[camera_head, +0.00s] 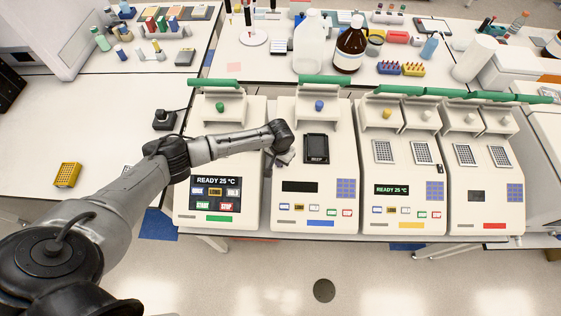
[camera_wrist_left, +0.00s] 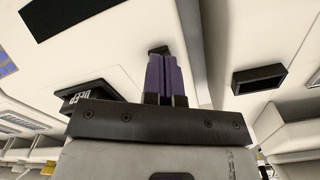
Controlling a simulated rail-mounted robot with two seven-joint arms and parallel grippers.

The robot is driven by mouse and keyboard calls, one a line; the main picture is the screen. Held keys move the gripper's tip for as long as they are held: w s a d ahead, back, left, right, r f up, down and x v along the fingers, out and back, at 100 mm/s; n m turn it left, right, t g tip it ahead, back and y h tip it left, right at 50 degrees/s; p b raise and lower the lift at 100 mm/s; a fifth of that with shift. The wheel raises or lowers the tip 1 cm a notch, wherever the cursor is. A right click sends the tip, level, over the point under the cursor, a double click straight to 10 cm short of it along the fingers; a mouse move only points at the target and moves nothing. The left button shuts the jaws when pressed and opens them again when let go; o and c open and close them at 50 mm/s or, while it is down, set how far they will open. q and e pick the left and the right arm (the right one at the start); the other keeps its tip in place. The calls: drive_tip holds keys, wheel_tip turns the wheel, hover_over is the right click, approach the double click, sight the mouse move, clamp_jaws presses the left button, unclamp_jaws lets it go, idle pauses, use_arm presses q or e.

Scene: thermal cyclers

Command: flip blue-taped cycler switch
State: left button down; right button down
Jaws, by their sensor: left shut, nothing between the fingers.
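The blue-taped cycler (camera_head: 320,223) is second from the left, with a blue strip on its front edge and a dark display (camera_head: 300,187). My left arm reaches over the green-taped cycler (camera_head: 219,218). My left gripper (camera_head: 285,158) is at the blue-taped cycler's left side, beside its black block (camera_head: 317,148). In the left wrist view its purple fingers (camera_wrist_left: 165,78) are together and empty. A small black part (camera_wrist_left: 158,50) shows right at the fingertips; I cannot tell whether it is the switch or whether they touch. My right gripper is not in view.
The green-taped cycler's display reads READY 25 °C. The yellow-taped cycler (camera_head: 411,225) also reads READY. The red-taped cycler (camera_head: 494,226) has a dark display. A black rectangular fitting (camera_wrist_left: 258,78) shows at right in the wrist view. Bottles (camera_head: 350,45) stand on the back bench.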

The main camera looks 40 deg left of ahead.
use_arm(q)
drive_tip(key=shift+f+b, duration=0.3)
drive_tip(key=shift+f, duration=0.3)
drive_tip(key=shift+r, duration=0.15)
wheel_tip(320, 180, up, 7)
drive_tip(key=p, duration=0.7)
drive_tip(key=shift+p, duration=0.4)
idle(0.6)
